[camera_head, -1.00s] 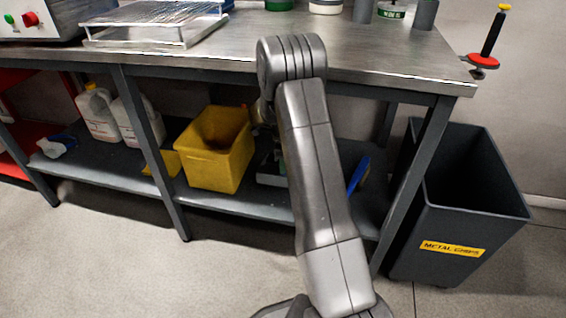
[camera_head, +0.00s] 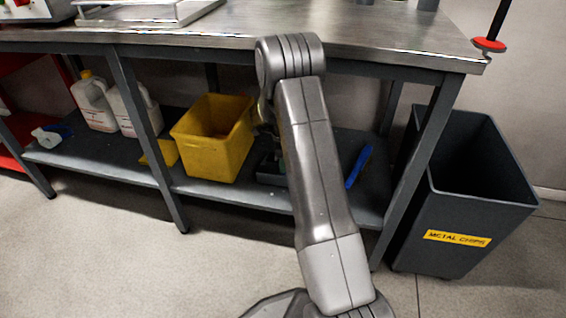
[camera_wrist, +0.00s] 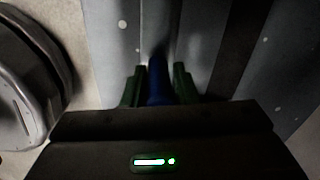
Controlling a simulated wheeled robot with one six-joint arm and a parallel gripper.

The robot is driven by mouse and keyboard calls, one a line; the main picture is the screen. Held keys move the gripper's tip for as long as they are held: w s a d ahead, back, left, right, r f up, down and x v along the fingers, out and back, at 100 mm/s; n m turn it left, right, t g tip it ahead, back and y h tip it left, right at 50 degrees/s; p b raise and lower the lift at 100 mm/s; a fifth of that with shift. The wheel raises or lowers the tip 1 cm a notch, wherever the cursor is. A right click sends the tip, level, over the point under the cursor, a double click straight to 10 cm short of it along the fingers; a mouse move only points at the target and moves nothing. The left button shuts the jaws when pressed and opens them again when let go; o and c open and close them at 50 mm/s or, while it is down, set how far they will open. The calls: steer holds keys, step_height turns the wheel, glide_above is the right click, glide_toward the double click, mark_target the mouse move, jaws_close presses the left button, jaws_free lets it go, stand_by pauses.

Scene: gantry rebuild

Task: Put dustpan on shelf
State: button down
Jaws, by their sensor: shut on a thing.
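In the wrist view, my gripper (camera_wrist: 158,68) has its two green fingers closed around a blue handle-like part (camera_wrist: 157,88), which I take to be the dustpan. The rest of it is hidden or too dark to make out.
A yellow bin (camera_head: 213,150) stands on the lower shelf left of my arm, with white jugs (camera_head: 95,103) farther left. The bench top (camera_head: 390,38) overhangs the shelf. Bench legs (camera_head: 150,140) and a dark metal chips bin (camera_head: 465,215) bound the space.

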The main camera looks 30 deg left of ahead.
steer(key=shift+f, duration=0.35)
steer(key=c, duration=1.1)
jaws_free()
step_height(320, 180, up, 8)
steer(key=p, duration=0.3)
steer(key=shift+s+f, duration=0.1)
steer(key=shift+f, duration=0.1)
steer(key=shift+f, duration=0.1)
